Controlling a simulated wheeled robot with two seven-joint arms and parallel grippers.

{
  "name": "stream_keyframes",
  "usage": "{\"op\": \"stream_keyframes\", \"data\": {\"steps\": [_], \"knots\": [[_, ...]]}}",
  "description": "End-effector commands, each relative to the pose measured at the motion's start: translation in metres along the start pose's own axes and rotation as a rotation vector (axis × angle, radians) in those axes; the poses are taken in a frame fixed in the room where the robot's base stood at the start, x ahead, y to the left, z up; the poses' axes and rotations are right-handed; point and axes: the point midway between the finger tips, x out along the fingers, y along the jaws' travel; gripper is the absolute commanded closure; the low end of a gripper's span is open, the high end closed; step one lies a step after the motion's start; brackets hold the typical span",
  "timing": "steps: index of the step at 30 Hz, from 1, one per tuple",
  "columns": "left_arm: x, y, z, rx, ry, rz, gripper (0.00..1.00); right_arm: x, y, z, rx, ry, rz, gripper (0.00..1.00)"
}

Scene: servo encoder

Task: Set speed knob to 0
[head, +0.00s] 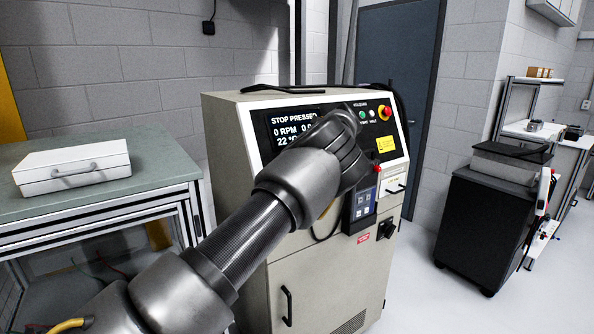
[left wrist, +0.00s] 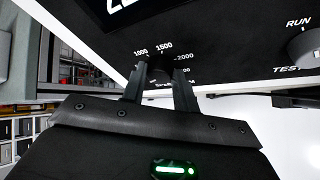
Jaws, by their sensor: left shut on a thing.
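The beige machine (head: 238,140) stands ahead with a black sloped control panel. In the left wrist view the dark speed knob (left wrist: 160,63) sits on the panel among white scale marks; 1000, 1500 and 2000 are readable, other marks are hidden or too small. My left gripper (left wrist: 160,78) is shut on the knob with one finger on each side. The knob's pointer cannot be made out. In the head view my left arm covers the knob and fingertips. The display (head: 290,128) reads STOP PRESSED and 0 RPM. My right gripper is not in view.
A red stop button (head: 385,112) and a yellow label (head: 386,145) sit on the panel's right. A RUN/TEST selector (left wrist: 304,46) is right of the knob in the wrist view. A bench with a white case (head: 75,168) stands left, a black cabinet (head: 490,220) right.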

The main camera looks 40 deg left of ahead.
Motion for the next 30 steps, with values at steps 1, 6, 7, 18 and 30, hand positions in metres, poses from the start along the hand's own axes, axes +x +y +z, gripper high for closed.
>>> {"op": "stream_keyframes", "data": {"steps": [1,6,7,18,30], "knots": [[0.003,0.0,-0.002,-0.042,0.004,-0.018,0.93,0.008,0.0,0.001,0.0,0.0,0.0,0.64],[0.003,0.001,-0.002,-0.17,0.011,-0.08,0.93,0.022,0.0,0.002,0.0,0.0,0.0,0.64],[0.003,0.001,-0.002,-0.192,0.012,-0.09,0.93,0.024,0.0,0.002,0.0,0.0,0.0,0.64],[0.003,0.004,-0.002,-0.372,0.024,-0.174,0.93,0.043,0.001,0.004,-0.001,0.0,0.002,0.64],[0.002,0.006,-0.001,-0.422,0.027,-0.196,0.93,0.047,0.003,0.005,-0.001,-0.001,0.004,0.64]]}}
